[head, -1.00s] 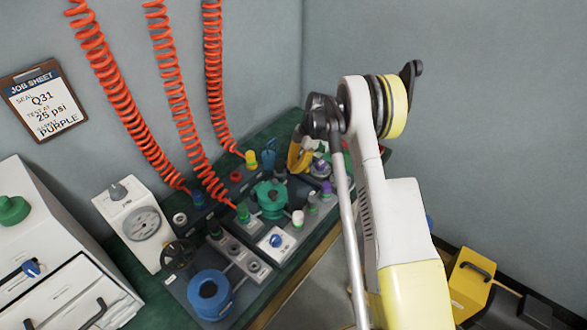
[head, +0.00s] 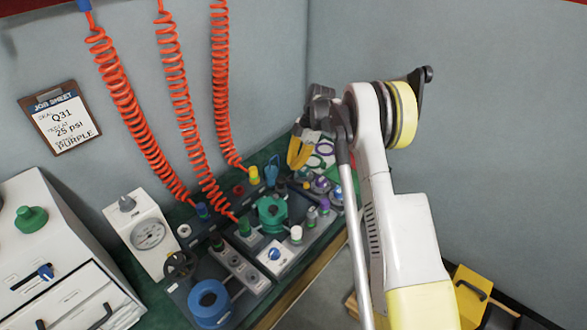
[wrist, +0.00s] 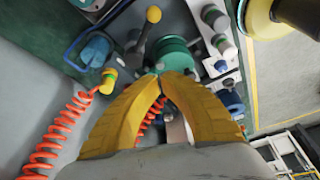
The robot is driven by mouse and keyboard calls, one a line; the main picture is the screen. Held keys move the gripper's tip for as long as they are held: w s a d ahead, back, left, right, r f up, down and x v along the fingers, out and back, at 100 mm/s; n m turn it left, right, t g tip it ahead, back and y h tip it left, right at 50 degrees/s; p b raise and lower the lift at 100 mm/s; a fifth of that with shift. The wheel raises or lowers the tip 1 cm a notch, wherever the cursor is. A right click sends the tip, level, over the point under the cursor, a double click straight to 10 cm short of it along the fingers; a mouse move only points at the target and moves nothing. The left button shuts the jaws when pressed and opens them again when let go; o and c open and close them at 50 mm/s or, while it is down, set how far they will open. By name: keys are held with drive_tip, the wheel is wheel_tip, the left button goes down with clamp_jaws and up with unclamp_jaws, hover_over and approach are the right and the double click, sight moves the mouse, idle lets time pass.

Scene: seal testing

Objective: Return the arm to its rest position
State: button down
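My arm (head: 375,190) reaches up at the right of the head view and bends over toward the bench. My gripper (head: 299,153) hangs above the back right of the bench, its yellow fingers pointing down. In the wrist view the two fingertips (wrist: 165,76) meet, and I see nothing held between them. The green round fixture (wrist: 175,55) lies below and beyond the tips, apart from them as far as I can tell.
The bench holds a green fixture (head: 271,212), a blue ring (head: 209,302) and a gauge box (head: 145,235). Orange coiled hoses (head: 130,110) hang at the left. A job sheet (head: 60,121) is on the wall. A yellow case (head: 470,297) stands lower right. The upper right is free.

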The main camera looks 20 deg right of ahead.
idle(0.4)
drive_tip(key=s+a+r+m+t+h, duration=0.1)
drive_tip(key=s+a+r+m+t, duration=0.15)
drive_tip(key=s+r+m, duration=0.6)
drive_tip(key=s+a+r+m+t+h, duration=0.1)
drive_tip(key=s+a+r, duration=0.35)
drive_tip(key=r, duration=0.85)
drive_tip(key=s+a+m+t+h, duration=0.2)
drive_tip(key=s+m, duration=0.7)
drive_tip(key=s, duration=1.4)
drive_tip(key=shift+a+t, duration=0.3)
drive_tip(key=shift+t, duration=0.65)
